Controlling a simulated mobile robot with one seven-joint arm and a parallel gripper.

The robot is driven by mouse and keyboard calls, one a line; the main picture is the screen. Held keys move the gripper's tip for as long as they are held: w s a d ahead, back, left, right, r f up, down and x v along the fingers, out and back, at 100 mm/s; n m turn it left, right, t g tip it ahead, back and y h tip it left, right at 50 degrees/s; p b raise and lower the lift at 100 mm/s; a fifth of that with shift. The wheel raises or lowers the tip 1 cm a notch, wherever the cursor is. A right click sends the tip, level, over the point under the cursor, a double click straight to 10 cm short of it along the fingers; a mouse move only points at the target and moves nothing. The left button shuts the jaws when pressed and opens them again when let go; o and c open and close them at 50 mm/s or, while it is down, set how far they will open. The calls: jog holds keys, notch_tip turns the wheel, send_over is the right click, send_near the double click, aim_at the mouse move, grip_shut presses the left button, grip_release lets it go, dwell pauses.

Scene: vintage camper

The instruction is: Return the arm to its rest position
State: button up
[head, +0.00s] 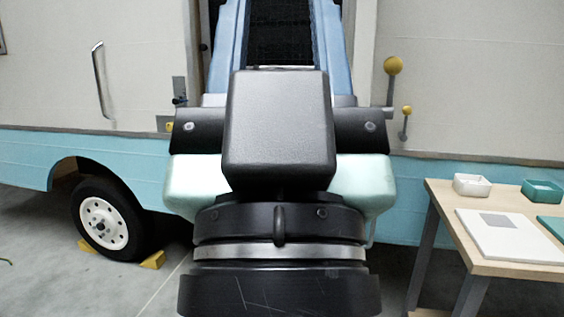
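My arm (278,130) fills the middle of the head view, with its black and pale green links close to the camera. My gripper is not in view, so its fingers and anything between them cannot be seen. The arm hides the part of the camper behind it.
A cream and turquoise camper (130,60) stands behind, with a wheel (103,222) and yellow chocks (152,260) at the left. A wooden table (440,210) at the right holds a white box (472,184), a green box (541,191) and a white board (507,236).

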notch_tip(320, 180, up, 23)
jog(key=p, duration=2.1)
jog(key=shift+r, duration=0.15)
